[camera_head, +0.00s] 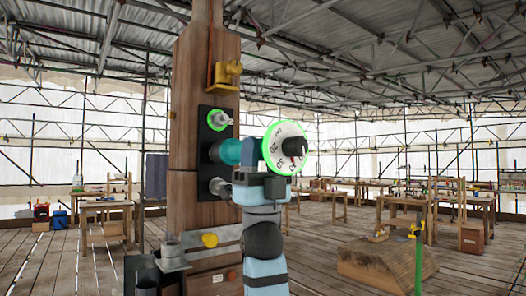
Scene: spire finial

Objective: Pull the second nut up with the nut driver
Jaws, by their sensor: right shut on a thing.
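The nut driver has a white dial (286,148) with a green rim and dark markings, and a teal barrel (232,151) pointing left. My right gripper (262,180) is shut on the driver and holds it level in front of the wooden post. The barrel's left end meets the black plate (206,168) on the post; the driver hides what is under it, so I cannot tell how it sits on the nut there. Above it is a fitting with a green ring (219,120). Below it is a bare grey nut or stud (218,186). My left gripper is not in view.
The wooden post (203,60) rises through the middle, with a yellow bracket (226,75) high on it. A wooden block (378,262) lies on the plank floor at right. Workbenches stand behind.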

